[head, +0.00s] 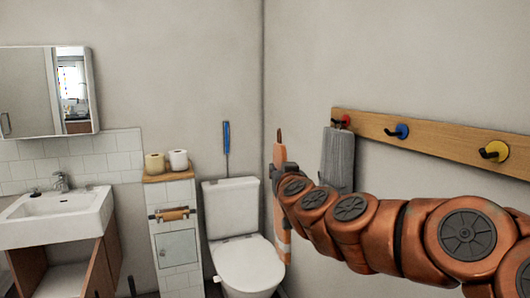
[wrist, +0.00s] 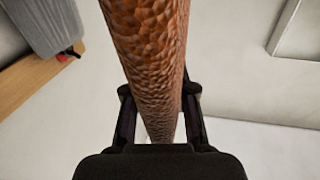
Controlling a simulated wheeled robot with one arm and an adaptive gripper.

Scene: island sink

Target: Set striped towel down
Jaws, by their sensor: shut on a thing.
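The striped towel (head: 279,152) is an orange-brown cloth with a pale band low down, seen nearly edge-on in the head view. It hangs in the air, and my arm hides its middle. In the wrist view the towel (wrist: 148,45) is a coarse brown bunched length running between the fingers. My gripper (wrist: 159,95) is shut on it, with one black finger on each side. In the head view the gripper is mostly hidden at the arm's far end.
A wooden hook rail (head: 445,138) on the right wall carries a grey towel (head: 338,158) and coloured hooks. A toilet (head: 245,262) stands beyond my arm. Left of it are a tiled ledge (head: 176,176) with two paper rolls and a sink (head: 55,215) with an open cabinet below.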

